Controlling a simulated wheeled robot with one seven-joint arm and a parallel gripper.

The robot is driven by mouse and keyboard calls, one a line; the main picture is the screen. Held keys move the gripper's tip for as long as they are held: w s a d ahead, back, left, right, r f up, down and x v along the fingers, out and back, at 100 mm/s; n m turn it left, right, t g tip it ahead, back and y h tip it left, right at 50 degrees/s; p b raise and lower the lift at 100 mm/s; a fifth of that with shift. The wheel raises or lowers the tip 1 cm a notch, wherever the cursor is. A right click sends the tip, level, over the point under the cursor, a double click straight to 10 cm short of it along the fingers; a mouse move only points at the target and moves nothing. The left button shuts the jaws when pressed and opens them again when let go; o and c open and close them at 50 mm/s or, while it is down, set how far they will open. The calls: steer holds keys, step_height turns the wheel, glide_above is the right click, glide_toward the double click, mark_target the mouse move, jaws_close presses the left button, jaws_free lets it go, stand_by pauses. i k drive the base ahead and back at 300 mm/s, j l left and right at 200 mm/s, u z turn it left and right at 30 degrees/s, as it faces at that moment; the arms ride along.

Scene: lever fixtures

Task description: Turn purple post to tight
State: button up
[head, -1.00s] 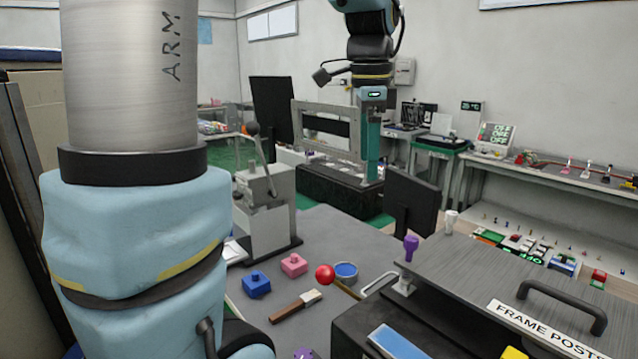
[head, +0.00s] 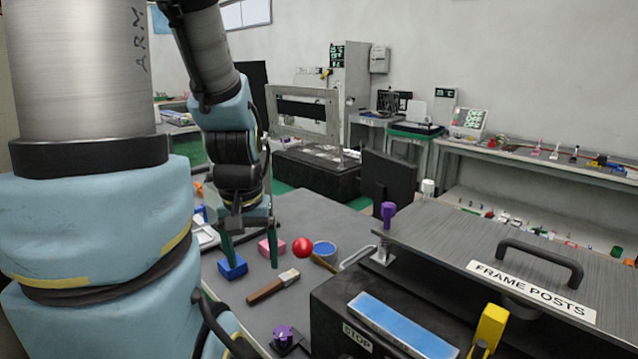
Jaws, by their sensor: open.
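A purple post (head: 388,213) stands upright at the far left corner of the grey-topped fixture labelled FRAME POSTS (head: 530,290). A metal bracket sits below it. No tight marking can be read beside it. My gripper (head: 250,258) hangs over the grey table, to the left of the purple post and well apart from it. Its two fingers are spread, one near a blue block (head: 232,266) and one near a pink block (head: 268,248). I cannot tell whether the fingers touch these blocks. I see nothing held between them.
A red ball (head: 302,248), blue tub (head: 324,249), brush (head: 273,287) and another purple knob (head: 284,335) are on the table.

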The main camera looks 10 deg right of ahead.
mark_target(388, 209)
steer(key=k+l+z, duration=0.1)
steer(key=k, duration=0.35)
steer(key=k+l, duration=0.15)
steer(key=k, duration=0.3)
steer(key=i, duration=0.5)
steer(key=z, duration=0.05)
